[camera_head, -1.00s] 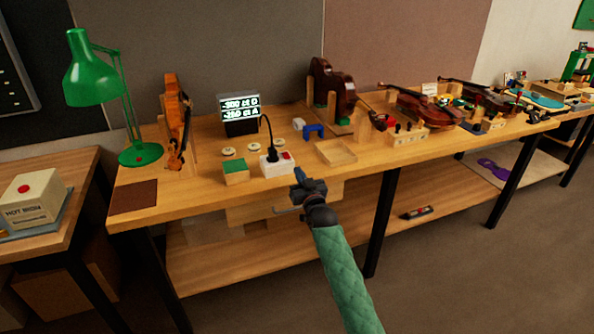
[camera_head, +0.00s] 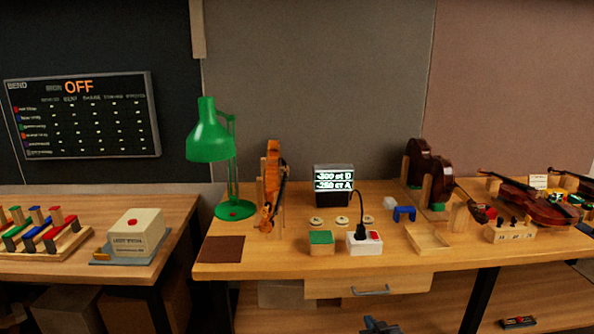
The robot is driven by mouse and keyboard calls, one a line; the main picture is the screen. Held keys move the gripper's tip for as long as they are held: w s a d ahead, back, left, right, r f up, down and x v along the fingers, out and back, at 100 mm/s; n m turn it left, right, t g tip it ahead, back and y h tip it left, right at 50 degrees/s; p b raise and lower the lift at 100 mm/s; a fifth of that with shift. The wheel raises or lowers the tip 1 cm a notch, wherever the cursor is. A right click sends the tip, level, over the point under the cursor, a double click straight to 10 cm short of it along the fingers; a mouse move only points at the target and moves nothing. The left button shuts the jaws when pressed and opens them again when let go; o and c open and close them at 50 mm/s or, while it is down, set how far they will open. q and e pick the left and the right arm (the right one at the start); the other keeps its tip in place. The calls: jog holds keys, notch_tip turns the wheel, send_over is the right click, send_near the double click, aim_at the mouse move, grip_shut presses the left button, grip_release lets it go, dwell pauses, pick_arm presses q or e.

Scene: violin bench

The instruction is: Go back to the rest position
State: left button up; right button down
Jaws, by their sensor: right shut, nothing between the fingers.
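My right gripper (camera_head: 380,325) shows only as a small dark shape at the bottom edge, in front of the bench and below its drawer. It is shut and empty, and most of it and its arm are out of the picture. It touches nothing that I can see. My left gripper is not in view.
The violin bench (camera_head: 450,266) stands ahead with a drawer (camera_head: 345,287), a green lamp (camera_head: 212,150), a violin (camera_head: 272,190), a small display (camera_head: 334,180) and an open wooden tray (camera_head: 428,240). A second table (camera_head: 60,268) at left carries a white box (camera_head: 136,232).

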jog(key=s+a+f+g, duration=0.3)
jog(key=s+f, duration=0.2)
jog(key=s, duration=0.6)
jog(key=s+a+f+g, duration=0.2)
jog(key=s+f+g, duration=0.25)
jog(key=s, duration=0.65)
jog(key=s+a+g, duration=0.1)
jog(key=s+g, duration=0.4)
jog(key=s, duration=1.6)
jog(key=shift+s+a+f, duration=0.15)
jog(key=shift+s+a, duration=0.2)
jog(key=shift+a, duration=0.05)
